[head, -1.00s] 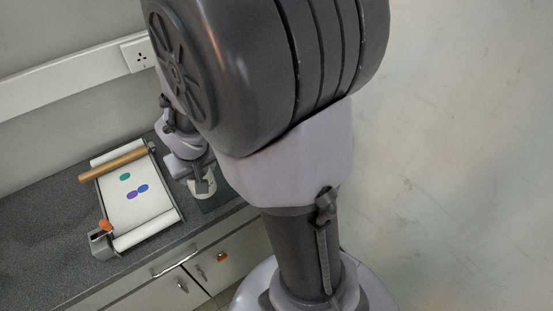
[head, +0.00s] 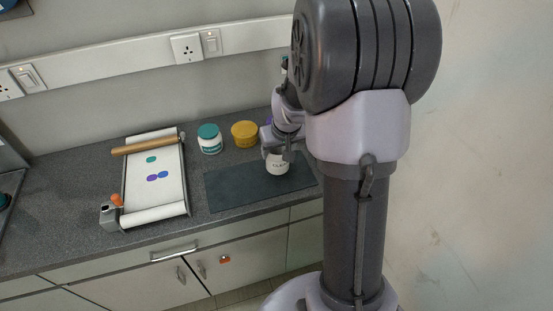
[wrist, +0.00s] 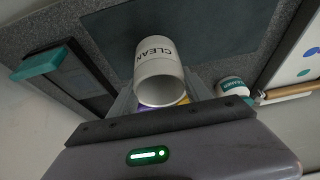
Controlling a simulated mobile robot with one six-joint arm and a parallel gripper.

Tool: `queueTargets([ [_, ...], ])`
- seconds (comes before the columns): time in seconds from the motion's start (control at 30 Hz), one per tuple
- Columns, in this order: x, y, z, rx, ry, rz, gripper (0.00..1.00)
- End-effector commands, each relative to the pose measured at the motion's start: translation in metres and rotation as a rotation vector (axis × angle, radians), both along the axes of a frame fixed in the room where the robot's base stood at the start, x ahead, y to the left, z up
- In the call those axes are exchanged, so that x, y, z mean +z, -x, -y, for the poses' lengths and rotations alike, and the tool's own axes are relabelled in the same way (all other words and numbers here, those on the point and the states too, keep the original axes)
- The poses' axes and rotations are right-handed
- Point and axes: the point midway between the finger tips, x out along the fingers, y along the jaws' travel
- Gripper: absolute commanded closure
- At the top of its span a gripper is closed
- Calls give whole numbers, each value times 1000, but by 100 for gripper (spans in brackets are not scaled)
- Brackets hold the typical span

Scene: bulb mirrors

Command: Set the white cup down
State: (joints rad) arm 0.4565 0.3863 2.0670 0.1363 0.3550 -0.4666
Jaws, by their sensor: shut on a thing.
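The white cup (head: 278,163) with dark lettering is in my gripper (head: 277,146), over the right part of the dark mat (head: 232,190). In the wrist view the cup (wrist: 160,68) reads "CLEAN" and sits between the two grey fingers (wrist: 158,97), which are shut on it. The dark mat (wrist: 205,28) lies beyond the cup there. I cannot tell whether the cup's base touches the mat.
A white jar with a teal lid (head: 209,139) and a yellow tub (head: 245,133) stand behind the mat. To the left lies a paper tray (head: 184,206) with a wooden roller (head: 145,146) across it. The mat's left part is bare. The counter's front edge is close to the mat.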

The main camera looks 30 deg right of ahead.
Motion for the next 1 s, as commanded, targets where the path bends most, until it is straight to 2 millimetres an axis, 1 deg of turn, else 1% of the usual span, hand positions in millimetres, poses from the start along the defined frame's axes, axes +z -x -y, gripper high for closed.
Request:
queueTargets([
  [0.13,-28,0,1,1,1,-2,100],
  [0.2,-37,0,1,1,1,-1,100],
  [0.37,-33,0,1,1,3,0,100],
  [0.53,-37,0,1,1,2,0,100],
  [0.57,-38,0,0,1,1,-1,42],
  [0.6,-37,0,0,1,1,-1,34],
  [0.67,-37,0,0,1,1,-1,22],
  [0.93,-36,0,0,1,1,-1,22],
  [1.0,-32,0,0,1,1,-1,22],
])
